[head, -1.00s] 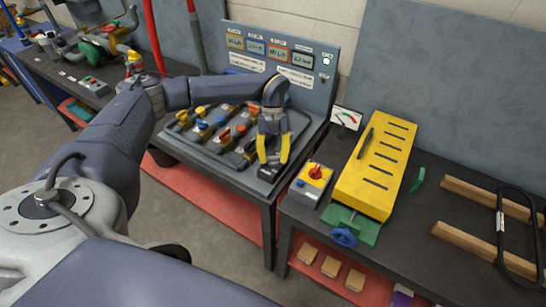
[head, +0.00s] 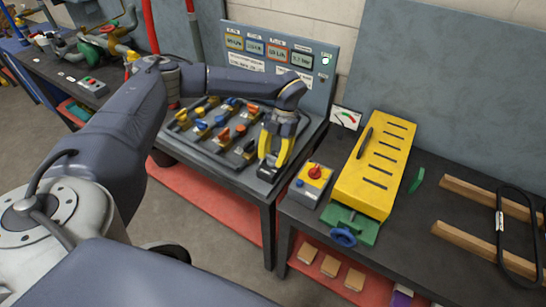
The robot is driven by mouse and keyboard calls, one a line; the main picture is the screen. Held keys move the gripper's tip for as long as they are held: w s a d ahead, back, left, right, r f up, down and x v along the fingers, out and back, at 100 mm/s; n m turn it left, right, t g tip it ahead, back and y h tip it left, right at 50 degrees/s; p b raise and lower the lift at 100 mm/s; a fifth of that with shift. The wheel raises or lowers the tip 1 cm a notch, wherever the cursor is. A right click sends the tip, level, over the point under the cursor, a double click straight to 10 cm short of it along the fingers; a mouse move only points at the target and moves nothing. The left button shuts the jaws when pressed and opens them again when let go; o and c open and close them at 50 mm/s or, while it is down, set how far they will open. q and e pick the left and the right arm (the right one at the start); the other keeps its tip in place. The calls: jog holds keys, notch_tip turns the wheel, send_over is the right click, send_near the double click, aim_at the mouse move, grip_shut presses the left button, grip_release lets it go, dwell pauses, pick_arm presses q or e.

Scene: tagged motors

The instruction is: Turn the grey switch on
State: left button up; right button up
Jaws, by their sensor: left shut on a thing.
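The sloped switch panel (head: 188,138) stands on the dark table and carries several coloured knobs, yellow, blue and orange. My left gripper (head: 271,160), with yellow fingers, points down at the panel's front right corner. It is shut on the grey switch, whose dark grey base (head: 267,173) shows just below the fingertips. The fingers hide most of the switch's handle, so its exact angle cannot be read. My right gripper is not in view.
An upright board (head: 245,62) with several small displays and a small light (head: 326,61) stands behind the panel.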

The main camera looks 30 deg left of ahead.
pick_arm(q)
jog(key=shift+s+d+f, duration=0.1)
jog(key=shift+s+f, duration=0.05)
jog(key=shift+s, duration=0.2)
jog(key=o, duration=1.3)
jog(key=shift+w, duration=0.1)
jog(key=shift+o, duration=0.2)
jog(key=v, duration=1.2)
jog(key=shift+w, duration=0.1)
